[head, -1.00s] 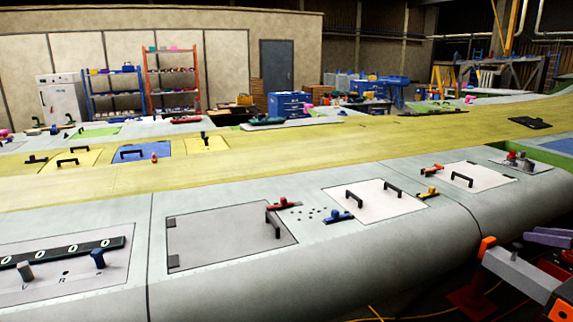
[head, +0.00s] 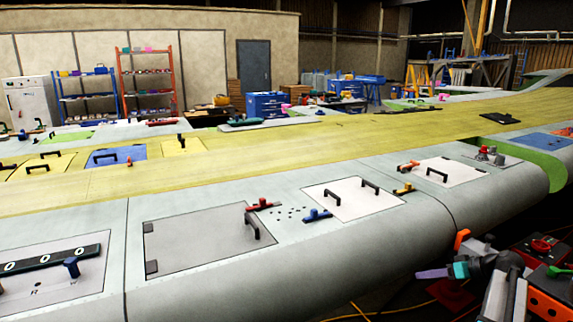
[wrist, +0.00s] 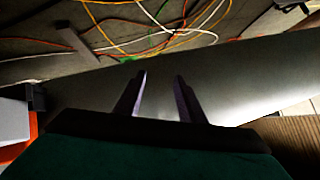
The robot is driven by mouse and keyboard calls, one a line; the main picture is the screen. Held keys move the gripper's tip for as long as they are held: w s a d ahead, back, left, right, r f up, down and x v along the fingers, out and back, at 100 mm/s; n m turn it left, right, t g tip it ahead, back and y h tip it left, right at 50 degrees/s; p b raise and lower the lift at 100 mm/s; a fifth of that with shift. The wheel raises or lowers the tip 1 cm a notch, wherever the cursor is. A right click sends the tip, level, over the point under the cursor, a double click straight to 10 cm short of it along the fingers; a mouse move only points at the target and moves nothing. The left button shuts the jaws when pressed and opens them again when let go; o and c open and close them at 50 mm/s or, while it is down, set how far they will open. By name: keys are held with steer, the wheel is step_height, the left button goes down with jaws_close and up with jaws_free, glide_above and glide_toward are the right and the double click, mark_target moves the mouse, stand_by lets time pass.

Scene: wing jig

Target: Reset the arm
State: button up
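My arm shows at the lower right of the head view, beside the front edge of the wing (head: 330,275). My gripper (head: 432,273) has purple fingers and points left, close to the wing's rounded edge; I cannot tell whether it touches. In the wrist view my gripper (wrist: 161,75) has its two dark fingers apart with nothing between them. The grey curved wing surface (wrist: 235,90) lies across the picture beyond the fingers.
The wing top holds a grey panel (head: 195,240), a white panel (head: 350,205), a red clamp (head: 262,204) and a blue clamp (head: 317,215). Orange, red and white cables (wrist: 140,30) lie on the floor. Shelves (head: 147,85) stand far behind.

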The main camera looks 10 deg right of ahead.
steer(key=s+a+f+m+g, duration=0.1)
steer(key=s+a+f+g, duration=0.25)
steer(key=a+f, duration=1.1)
steer(key=s+a+f+g, duration=0.2)
steer(key=a+f+g, duration=0.2)
steer(key=a+f, duration=1.05)
steer(key=s+a+f+g+h, duration=0.2)
steer(key=s+a+f+g, duration=0.3)
steer(key=s+a+f, duration=0.6)
steer(key=s+a+f+g+h, duration=0.1)
steer(key=s+a, duration=0.2)
steer(key=s, duration=0.5)
steer(key=s+a+f+g+h, duration=0.1)
steer(key=s+a+f+h, duration=0.1)
steer(key=s, duration=0.6)
steer(key=shift+a+n, duration=0.3)
steer(key=shift+a, duration=0.35)
